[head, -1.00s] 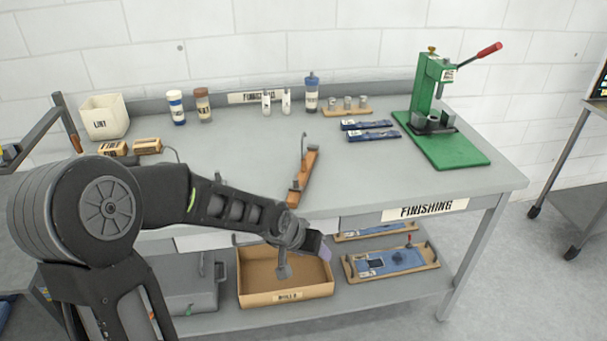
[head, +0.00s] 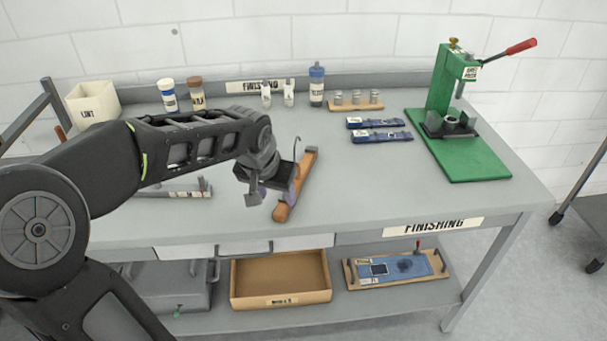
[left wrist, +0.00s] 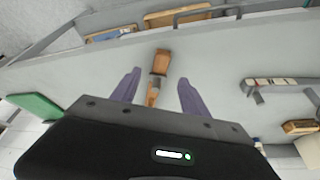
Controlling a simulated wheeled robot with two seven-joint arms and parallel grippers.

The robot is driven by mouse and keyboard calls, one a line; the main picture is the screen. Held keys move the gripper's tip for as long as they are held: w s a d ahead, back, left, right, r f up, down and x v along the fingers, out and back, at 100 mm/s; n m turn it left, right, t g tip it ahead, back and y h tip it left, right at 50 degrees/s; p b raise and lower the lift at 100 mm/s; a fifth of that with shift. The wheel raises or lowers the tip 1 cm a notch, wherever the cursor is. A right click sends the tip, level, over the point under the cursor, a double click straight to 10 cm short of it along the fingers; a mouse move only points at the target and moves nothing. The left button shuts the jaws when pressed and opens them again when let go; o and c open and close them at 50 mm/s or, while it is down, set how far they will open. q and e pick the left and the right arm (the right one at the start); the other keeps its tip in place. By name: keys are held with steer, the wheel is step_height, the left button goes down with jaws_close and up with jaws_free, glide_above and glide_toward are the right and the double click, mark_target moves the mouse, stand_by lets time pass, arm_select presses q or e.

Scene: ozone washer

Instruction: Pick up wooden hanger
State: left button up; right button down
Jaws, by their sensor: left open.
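The wooden hanger (head: 298,180) lies on the grey table near its front edge, with its thin metal hook pointing to the back. My left gripper (head: 276,190) is just left of the hanger and above the table, partly beside its lower end. In the left wrist view the left gripper (left wrist: 157,92) shows two purple fingers spread apart. The hanger (left wrist: 160,65) shows there between and beyond the fingertips, with part of it hidden by the gripper body. Nothing is held. My right gripper does not show.
A green press (head: 460,150) stands at the right of the table. Blue folded items (head: 380,136), several small bottles and a white bin (head: 92,103) are along the back. A cardboard box (head: 281,280) sits on the lower shelf. The middle of the table is mostly clear.

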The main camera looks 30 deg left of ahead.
mark_target(283, 206)
arm_select(q)
steer(key=shift+x, duration=1.2)
steer(key=p+x, duration=0.1)
steer(key=x, duration=0.4)
steer(key=shift+w+a+p, duration=0.1)
steer(key=shift+w+p, duration=0.25)
steer(key=shift+w, duration=0.05)
jaws_close()
stand_by(0.3)
